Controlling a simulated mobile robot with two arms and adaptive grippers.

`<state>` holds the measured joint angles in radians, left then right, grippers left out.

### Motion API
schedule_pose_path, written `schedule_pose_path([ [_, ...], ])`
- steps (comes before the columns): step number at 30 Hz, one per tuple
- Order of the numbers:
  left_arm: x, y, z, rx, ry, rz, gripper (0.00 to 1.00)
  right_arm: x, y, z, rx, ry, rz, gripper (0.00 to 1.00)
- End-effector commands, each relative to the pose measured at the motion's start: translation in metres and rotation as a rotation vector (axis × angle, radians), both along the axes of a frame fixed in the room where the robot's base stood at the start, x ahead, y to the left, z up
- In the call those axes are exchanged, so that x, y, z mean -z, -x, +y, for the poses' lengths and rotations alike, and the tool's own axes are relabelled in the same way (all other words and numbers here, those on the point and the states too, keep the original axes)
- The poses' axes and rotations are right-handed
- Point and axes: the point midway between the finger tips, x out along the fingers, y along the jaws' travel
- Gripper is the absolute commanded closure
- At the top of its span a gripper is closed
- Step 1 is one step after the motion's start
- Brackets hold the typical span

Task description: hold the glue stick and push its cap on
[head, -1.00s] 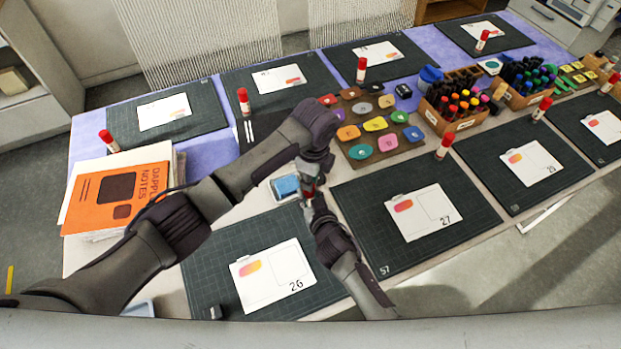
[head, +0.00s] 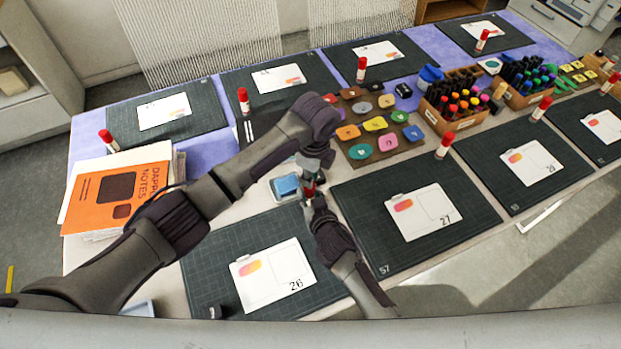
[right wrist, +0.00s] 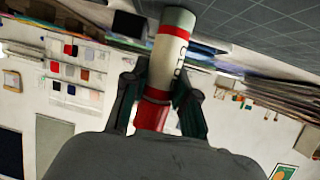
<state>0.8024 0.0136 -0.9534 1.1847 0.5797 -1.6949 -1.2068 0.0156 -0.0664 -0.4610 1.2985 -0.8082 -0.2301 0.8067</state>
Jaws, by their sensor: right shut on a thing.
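My right gripper (head: 310,196) is below my left one, in front of the ink pad. The right wrist view shows its fingers (right wrist: 158,95) on both sides of a glue stick (right wrist: 168,62), near the stick's red end (right wrist: 151,116). The stick has a white printed body, a red band and a pale grey far end. I cannot tell whether the red end is a fully seated cap. In the head view only a little red of the stick shows between the grippers. My left gripper (head: 314,163) is just above it, fingers largely hidden; its grip is unclear.
An ink pad (head: 284,187) lies close behind the grippers. Cutting mats with cards 26 (head: 272,278) and 27 (head: 423,213) lie on either side. Other glue sticks (head: 445,146), a stamp board (head: 376,146) and marker boxes (head: 456,123) stand farther off. An orange notebook (head: 113,200) lies left.

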Motion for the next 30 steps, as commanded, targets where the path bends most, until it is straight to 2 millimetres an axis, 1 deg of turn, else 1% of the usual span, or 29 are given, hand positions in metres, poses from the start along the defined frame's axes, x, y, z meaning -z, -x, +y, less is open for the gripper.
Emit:
schedule_pose_path([
  [1, -0.007, 0.0, 0.0, 0.001, 0.002, -0.001, 0.83, 0.0, 0.0, 0.0, 0.0, 0.0, -0.001, 1.0],
  [4, -0.016, 0.0, -0.001, 0.0, 0.0, -0.001, 0.83, 0.0, 0.0, 0.0, 0.0, 0.0, 0.0, 1.0],
  [6, -0.019, 0.0, -0.001, -0.001, 0.001, -0.001, 0.83, 0.0, 0.0, 0.0, 0.0, 0.0, 0.0, 1.0],
  [12, -0.019, 0.0, -0.001, -0.001, 0.0, 0.0, 0.83, 0.0, 0.0, 0.0, 0.0, 0.0, 0.0, 1.0],
  [13, -0.019, 0.0, -0.001, -0.001, 0.0, 0.0, 0.83, 0.0, 0.0, 0.0, 0.0, 0.0, 0.0, 0.71],
  [18, -0.019, 0.0, -0.001, -0.001, 0.0, 0.0, 0.83, 0.0, 0.0, 0.0, 0.0, 0.0, 0.0, 0.43],
  [26, -0.019, 0.001, -0.001, 0.0, 0.0, 0.0, 0.83, 0.0, 0.0, 0.0, 0.0, 0.0, 0.001, 0.43],
  [30, -0.019, 0.001, -0.001, 0.0, 0.0, 0.0, 0.83, -0.002, 0.005, -0.002, 0.001, 0.0, 0.0, 0.43],
])
